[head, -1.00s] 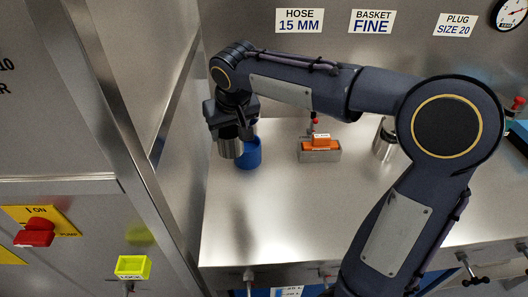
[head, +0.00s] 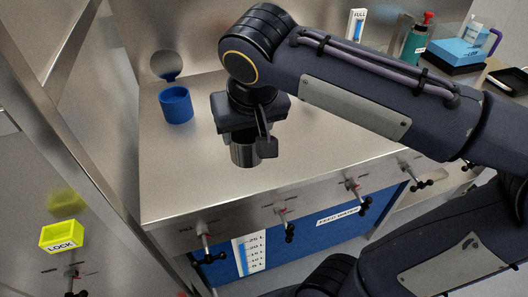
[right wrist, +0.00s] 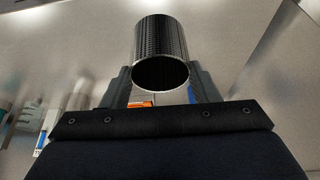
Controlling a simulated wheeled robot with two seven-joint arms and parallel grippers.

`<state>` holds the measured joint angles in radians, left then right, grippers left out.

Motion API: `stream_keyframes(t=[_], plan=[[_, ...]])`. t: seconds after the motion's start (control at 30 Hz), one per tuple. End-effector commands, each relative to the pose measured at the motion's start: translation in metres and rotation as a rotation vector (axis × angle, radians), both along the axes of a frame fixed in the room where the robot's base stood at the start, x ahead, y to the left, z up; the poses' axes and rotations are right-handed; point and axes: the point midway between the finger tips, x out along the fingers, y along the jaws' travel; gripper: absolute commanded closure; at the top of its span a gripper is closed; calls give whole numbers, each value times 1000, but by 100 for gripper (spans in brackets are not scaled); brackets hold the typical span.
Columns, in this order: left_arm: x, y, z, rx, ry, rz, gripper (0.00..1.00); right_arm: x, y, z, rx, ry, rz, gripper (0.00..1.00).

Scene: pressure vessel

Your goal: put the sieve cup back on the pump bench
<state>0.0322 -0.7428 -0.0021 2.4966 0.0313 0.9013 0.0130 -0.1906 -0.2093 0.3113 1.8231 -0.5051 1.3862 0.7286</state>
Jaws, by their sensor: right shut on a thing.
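The sieve cup (head: 243,154) is a shiny metal cylinder. It is held in my right gripper (head: 250,135), above the steel bench top (head: 190,160) and apart from it as far as I can tell. In the right wrist view the sieve cup (right wrist: 160,55) shows a fine mesh wall and sits between the two fingers of my right gripper (right wrist: 162,85). A blue cup (head: 176,106) stands on the bench to the left of the gripper in the head view. My left gripper is not in view.
Taps with black handles (head: 290,232) line the bench's front edge. A green bottle (head: 415,42) and a blue box (head: 455,54) stand at the back right. A yellow lock box (head: 61,236) is on the left panel. The bench front left is clear.

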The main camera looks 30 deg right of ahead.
Motion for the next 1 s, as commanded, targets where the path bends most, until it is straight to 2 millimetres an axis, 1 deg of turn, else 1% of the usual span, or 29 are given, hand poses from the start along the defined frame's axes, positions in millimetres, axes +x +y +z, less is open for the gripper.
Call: stream_keyframes(t=[0.33, 0.4, 0.5, 0.6, 0.77, 0.87, 0.9, 1.0], plan=[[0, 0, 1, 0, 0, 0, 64, 67, -48, -37, -1, 6, -5, 86], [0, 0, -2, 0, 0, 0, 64, 77, -55, -53, -2, 8, -2, 86], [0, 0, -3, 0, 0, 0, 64, 88, -63, -69, -1, 5, -2, 86], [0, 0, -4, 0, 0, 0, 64, 96, -69, -81, -1, 3, -2, 86], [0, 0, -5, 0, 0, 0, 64, 103, -73, -89, -1, 1, 0, 86], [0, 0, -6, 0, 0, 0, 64, 109, -78, -101, 0, 4, -2, 86], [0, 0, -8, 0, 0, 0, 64, 108, -77, -109, -2, 6, 0, 86], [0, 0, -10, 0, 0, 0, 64, 108, -77, -122, -2, 4, 1, 86]])
